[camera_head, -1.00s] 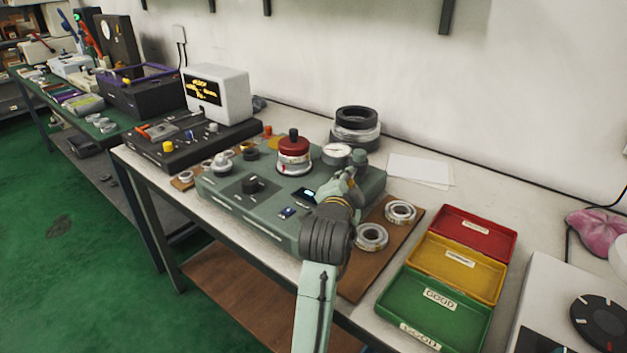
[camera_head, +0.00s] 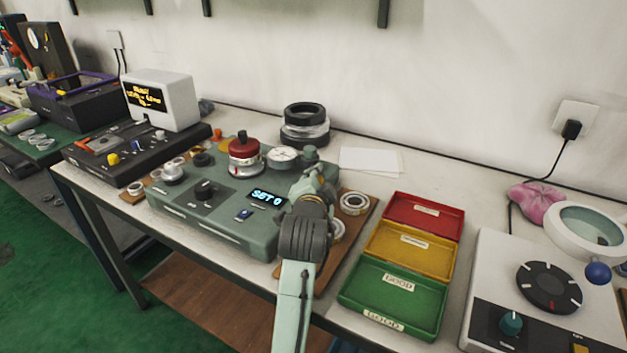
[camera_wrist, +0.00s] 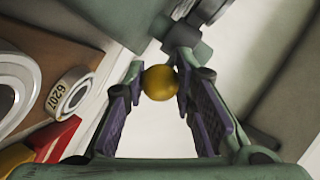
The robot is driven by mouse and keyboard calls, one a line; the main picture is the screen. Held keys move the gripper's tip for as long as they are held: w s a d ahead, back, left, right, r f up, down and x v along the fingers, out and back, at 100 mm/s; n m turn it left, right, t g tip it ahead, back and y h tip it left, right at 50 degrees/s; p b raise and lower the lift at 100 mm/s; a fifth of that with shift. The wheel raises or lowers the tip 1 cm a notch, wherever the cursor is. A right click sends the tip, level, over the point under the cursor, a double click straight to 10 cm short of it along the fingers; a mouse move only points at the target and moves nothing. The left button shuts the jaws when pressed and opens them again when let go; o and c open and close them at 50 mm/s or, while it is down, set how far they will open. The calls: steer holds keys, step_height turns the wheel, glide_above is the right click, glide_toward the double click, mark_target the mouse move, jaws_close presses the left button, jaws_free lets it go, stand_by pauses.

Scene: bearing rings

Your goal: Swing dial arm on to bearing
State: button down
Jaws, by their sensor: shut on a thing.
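My gripper (camera_wrist: 160,85) is shut on a yellow ball knob (camera_wrist: 160,82) in the wrist view, with one purple-padded finger on each side. In the head view my wrist hides the fingertips and the knob. The round white dial (camera_head: 283,157) sits over the back of the grey-green gauge base, beside a short post (camera_head: 310,154). A red cap with a black knob (camera_head: 244,147) stands on a silver ring, apparently the bearing (camera_head: 244,168), just left of the dial. I cannot tell whether the dial's tip touches it.
The gauge base (camera_head: 215,228) has a display (camera_head: 268,198) reading "SET 0". Loose bearing rings (camera_head: 354,203) lie on a brown board to the right; one marked 6207 (camera_wrist: 72,92) shows in the wrist view. Red, yellow and green trays (camera_head: 400,290) stand further right.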

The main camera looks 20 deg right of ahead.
steer(key=shift+s+d, duration=0.1)
steer(key=shift+d, duration=0.1)
steer(key=c, duration=1.6)
jaws_free()
steer(key=shift+f, duration=0.1)
steer(key=shift+a, duration=0.1)
steer(key=shift+s+a, duration=0.1)
steer(key=shift+a, duration=0.05)
steer(key=shift+v, duration=3.5)
